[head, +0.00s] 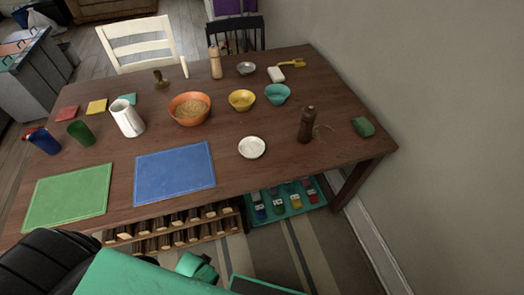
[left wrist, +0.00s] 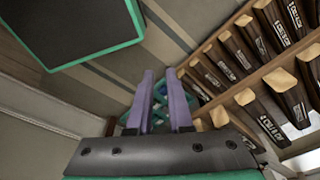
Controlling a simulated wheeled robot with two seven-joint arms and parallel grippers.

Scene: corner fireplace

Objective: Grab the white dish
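The white dish (head: 252,147) is a small round plate lying flat near the front edge of the dark wooden table (head: 225,135), right of the blue mat. It looks empty, with nothing touching it. It is not in the left wrist view. My left gripper (left wrist: 159,75) shows in the left wrist view as two purple fingers with a gap between them, open and empty. It is low, near the rack under the table, apart from the dish. I cannot make out its fingers in the head view. My right gripper is in neither view.
A brown pepper mill (head: 306,124) stands right of the dish; yellow (head: 242,100) and teal (head: 277,94) bowls sit behind it. The blue mat (head: 175,174) lies left. Below are a bottle rack (left wrist: 245,75) and a teal tray (head: 290,211). Table in front of the dish is bare.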

